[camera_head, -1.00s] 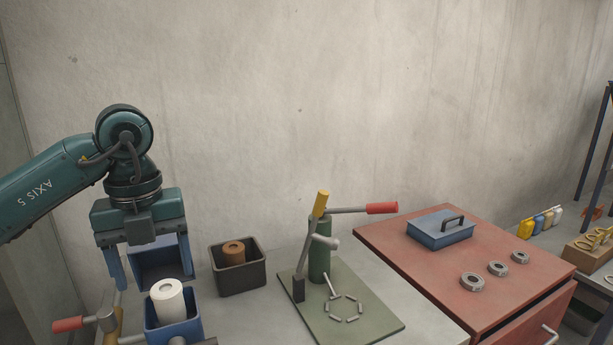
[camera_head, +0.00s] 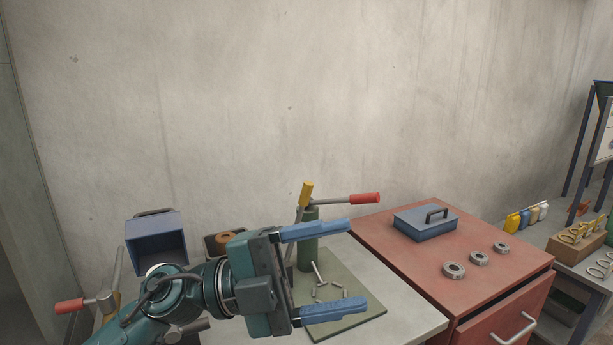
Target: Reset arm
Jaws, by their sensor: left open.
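My left gripper (camera_head: 341,272) is open, its two blue fingers spread apart and pointing right. It is in front of the green base plate (camera_head: 362,318) and the green post (camera_head: 308,252), with nothing between its fingers. My left arm (camera_head: 175,303) comes in from the bottom left and covers most of the white roll and of the dark bin (camera_head: 213,246) with the brown roll (camera_head: 228,239). I cannot tell whether the fingers touch the post. My right gripper is not in view.
A blue open box (camera_head: 157,240) stands behind my arm. The post carries a red-handled lever (camera_head: 364,198). On the red cabinet (camera_head: 400,265) at right are a blue lidded box (camera_head: 426,224) and several metal rings (camera_head: 479,258). A red-handled lever (camera_head: 70,306) stands at left.

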